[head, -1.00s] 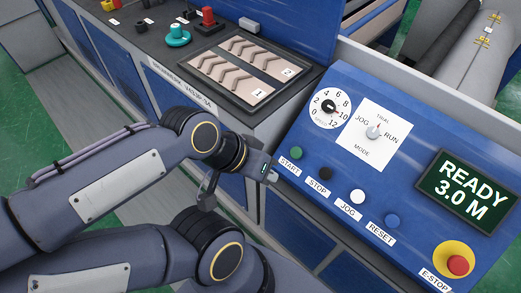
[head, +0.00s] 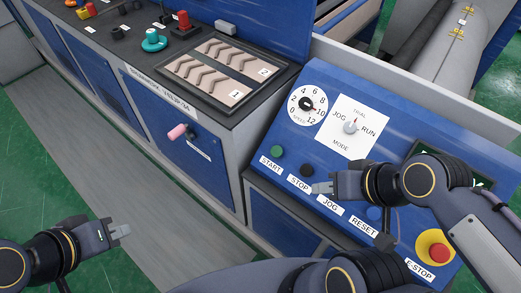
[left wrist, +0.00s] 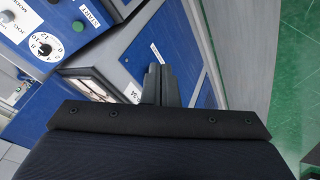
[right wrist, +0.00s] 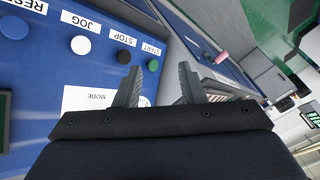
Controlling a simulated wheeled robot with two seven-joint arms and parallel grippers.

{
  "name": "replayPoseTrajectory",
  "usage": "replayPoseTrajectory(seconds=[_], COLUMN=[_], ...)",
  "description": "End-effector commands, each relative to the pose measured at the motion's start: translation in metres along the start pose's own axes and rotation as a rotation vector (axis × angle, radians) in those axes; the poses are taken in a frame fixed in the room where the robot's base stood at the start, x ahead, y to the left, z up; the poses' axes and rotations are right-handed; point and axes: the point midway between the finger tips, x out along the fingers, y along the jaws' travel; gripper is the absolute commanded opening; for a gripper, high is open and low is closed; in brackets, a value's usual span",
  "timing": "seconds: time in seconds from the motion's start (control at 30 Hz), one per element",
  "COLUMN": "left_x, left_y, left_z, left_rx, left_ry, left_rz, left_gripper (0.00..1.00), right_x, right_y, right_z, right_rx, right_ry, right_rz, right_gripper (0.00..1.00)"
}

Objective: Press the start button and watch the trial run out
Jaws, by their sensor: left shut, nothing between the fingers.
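My right gripper (head: 318,188) is open and empty over the panel, right of and below the start button, near the black stop button (head: 307,170). My left gripper (head: 124,232) is shut and empty, well left of the panel. The mode knob (head: 351,127) points up toward TRIAL. My right arm covers most of the display (head: 484,183); its text is hidden.
The blue reset button (head: 375,213) and red E-stop (head: 435,251) lie along the panel's lower edge, close to my right arm. A pink-tipped handle (head: 178,132) sticks out of the machine's side. Open floor lies at the left.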

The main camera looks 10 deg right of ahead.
Motion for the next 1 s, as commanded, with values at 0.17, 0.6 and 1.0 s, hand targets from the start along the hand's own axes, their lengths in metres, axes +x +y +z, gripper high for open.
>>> replayPoseTrajectory(seconds=[0.17,0.6,1.0], left_x=[0.000,0.117,0.267], left_y=[0.000,0.009,0.193], left_z=[0.000,-0.087,-0.086], left_rx=[0.000,0.244,0.470], left_ry=[0.000,0.196,0.381], left_rz=[0.000,-0.069,0.631], left_gripper=[0.00,0.00,0.00], right_x=[0.000,0.053,0.109], right_y=[0.000,0.024,0.050], right_z=[0.000,0.027,0.055], right_rx=[0.000,0.000,0.000], right_ry=[0.000,0.000,0.000], right_rz=[0.000,0.000,0.000], right_gripper=[0.36,0.54,0.54])
